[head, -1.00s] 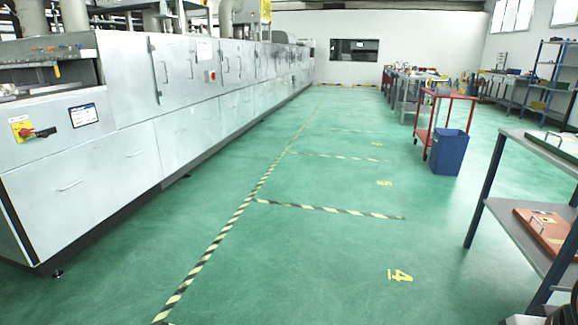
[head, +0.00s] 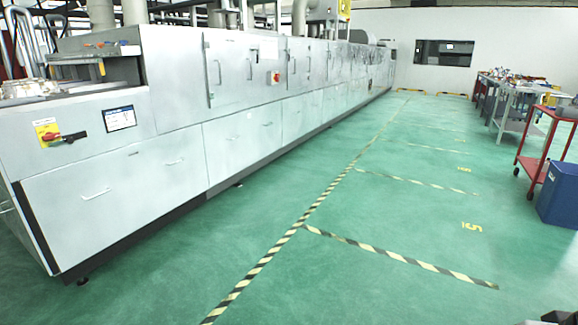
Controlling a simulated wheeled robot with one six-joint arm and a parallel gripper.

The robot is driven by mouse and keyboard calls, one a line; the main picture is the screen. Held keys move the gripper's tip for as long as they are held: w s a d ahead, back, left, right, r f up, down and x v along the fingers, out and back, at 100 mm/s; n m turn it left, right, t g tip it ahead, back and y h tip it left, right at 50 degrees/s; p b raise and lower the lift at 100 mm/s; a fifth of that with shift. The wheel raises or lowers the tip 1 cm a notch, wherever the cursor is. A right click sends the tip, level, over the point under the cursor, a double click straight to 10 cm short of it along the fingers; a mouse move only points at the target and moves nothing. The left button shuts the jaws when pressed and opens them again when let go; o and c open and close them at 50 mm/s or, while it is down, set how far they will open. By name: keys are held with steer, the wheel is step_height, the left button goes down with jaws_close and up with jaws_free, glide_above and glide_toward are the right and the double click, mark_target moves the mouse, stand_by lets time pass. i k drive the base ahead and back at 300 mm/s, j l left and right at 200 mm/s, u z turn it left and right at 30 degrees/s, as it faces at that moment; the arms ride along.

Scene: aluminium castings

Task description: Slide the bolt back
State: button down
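No bolt can be made out in the head view now. The long pale grey machine (head: 140,190) on the left has doors with upright bar handles (head: 216,75) and lower panels with small pull handles (head: 96,193). A red and yellow rotary switch (head: 55,134) and a small screen (head: 119,118) sit on its near end. My gripper is not in view.
Open green floor (head: 400,230) with striped tape lines (head: 262,262) lies in front and to the right. A red trolley (head: 545,150) and a blue bin (head: 560,187) stand at the right edge. Workbenches (head: 518,105) stand farther back.

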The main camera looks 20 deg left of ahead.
mark_target(70, 140)
steer(key=i+j+u, duration=0.15)
steer(key=u, duration=0.25)
steer(key=i+u, duration=0.6)
steer(key=u, duration=0.2)
steer(key=i+l+u, duration=0.1)
steer(key=i+u, duration=0.15)
steer(key=u, duration=0.15)
steer(key=i+j+u, duration=0.45)
steer(key=i+j, duration=0.2)
steer(key=i, duration=0.15)
